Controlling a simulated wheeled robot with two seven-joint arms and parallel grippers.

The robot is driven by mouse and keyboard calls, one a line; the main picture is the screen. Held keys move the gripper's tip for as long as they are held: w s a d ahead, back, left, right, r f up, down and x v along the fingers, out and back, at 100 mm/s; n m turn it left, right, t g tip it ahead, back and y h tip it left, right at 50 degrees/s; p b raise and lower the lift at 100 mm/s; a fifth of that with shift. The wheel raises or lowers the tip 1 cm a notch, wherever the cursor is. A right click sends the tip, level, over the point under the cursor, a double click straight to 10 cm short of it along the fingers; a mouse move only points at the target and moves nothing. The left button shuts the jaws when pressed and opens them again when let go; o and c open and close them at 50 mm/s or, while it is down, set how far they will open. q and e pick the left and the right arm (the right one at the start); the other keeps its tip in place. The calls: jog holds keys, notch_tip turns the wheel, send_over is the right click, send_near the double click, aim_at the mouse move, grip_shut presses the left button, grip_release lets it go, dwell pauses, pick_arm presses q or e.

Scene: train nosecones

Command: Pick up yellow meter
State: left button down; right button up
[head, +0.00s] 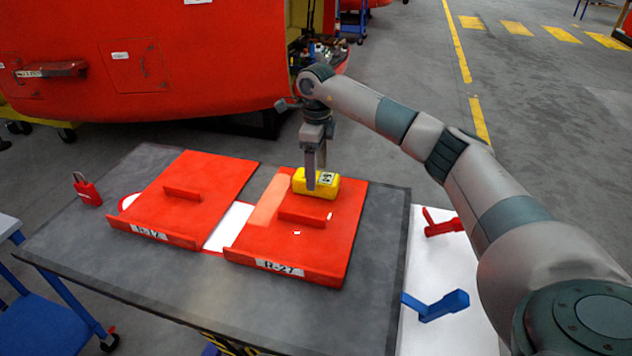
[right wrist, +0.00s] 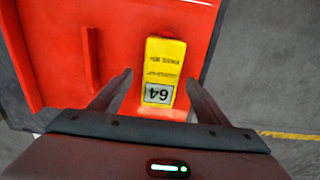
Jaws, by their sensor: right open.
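The yellow meter (head: 322,185) lies on the right red panel, toward its far edge. In the right wrist view the yellow meter (right wrist: 163,70) shows a display reading 64, seen upside down. My right gripper (head: 315,186) points down over the meter in the head view. In the right wrist view the right gripper (right wrist: 160,85) is open, with one finger on each side of the meter's near end and gaps between. Whether the fingers touch the panel cannot be told. My left gripper is not in view.
The right red panel (head: 335,230), labelled R-27, and the left red panel (head: 205,190) lie on a grey table (head: 95,250). Each has a raised handle. A red padlock (head: 87,190) is at the left. Blue (head: 440,305) and red (head: 440,222) clamp-like things are at the right.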

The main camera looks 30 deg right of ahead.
notch_tip(320, 180, down, 3)
jog(key=shift+r+p, duration=0.1)
jog(key=shift+p, duration=0.8)
jog(key=shift+w+f, duration=0.1)
jog(key=shift+f, duration=0.55)
jog(key=c, duration=1.4)
jog(key=shift+r, duration=0.1)
